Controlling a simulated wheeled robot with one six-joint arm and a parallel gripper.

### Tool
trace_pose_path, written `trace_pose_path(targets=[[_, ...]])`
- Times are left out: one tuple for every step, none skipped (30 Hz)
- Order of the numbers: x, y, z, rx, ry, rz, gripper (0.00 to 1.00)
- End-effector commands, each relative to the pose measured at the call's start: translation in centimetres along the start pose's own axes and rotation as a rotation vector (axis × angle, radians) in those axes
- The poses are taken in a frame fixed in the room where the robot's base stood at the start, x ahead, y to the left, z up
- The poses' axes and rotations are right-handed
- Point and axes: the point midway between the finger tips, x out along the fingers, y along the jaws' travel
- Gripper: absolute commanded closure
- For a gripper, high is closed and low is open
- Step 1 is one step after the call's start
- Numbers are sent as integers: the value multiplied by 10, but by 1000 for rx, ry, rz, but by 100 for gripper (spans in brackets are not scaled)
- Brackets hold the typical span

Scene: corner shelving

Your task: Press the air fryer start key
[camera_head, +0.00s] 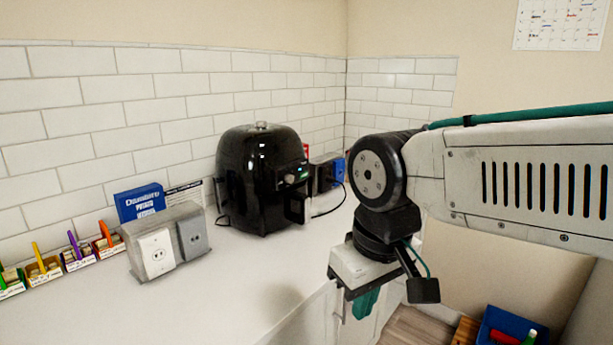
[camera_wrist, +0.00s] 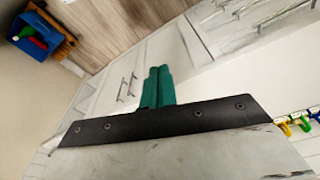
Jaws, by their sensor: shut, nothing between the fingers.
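A glossy black air fryer (camera_head: 258,180) stands upright on the white counter near the wall corner in the head view. Its front faces right, with a small lit green display (camera_head: 302,175) above the protruding handle (camera_head: 297,207). The start key itself is too small to make out. My gripper (camera_head: 364,303) hangs to the right of the air fryer and lower, past the counter's front edge, apart from it. Its green fingers are together and empty in the wrist view (camera_wrist: 157,87). The wrist view does not show the air fryer.
A grey box with outlets (camera_head: 165,240) stands on the counter, left of the air fryer. Behind it is a blue box (camera_head: 140,202); small colored bins (camera_head: 78,257) line the wall. A blue device (camera_head: 328,172) with a cable is behind the fryer. A blue crate (camera_head: 512,328) is on the floor.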

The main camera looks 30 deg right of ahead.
Motion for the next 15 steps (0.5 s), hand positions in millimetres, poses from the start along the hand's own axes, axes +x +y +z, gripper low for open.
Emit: trace_pose_path(targets=[[3,2,-13,-7,26,0,100],[5,3,-23,-16,50,0,100],[8,5,-40,-29,90,1,100],[11,8,-55,-40,126,4,100],[14,10,-72,-54,168,9,100],[19,16,-96,-74,230,19,100],[22,21,-116,-90,279,30,100],[26,26,-136,-107,331,44,100],[30,35,-162,-128,401,68,100],[33,42,-181,-144,452,88,100],[36,50,-200,-160,503,112,100],[39,61,-223,-179,569,147,100],[41,69,-240,-194,619,177,100],[44,79,-256,-208,665,210,100],[46,92,-276,-226,727,257,100]])
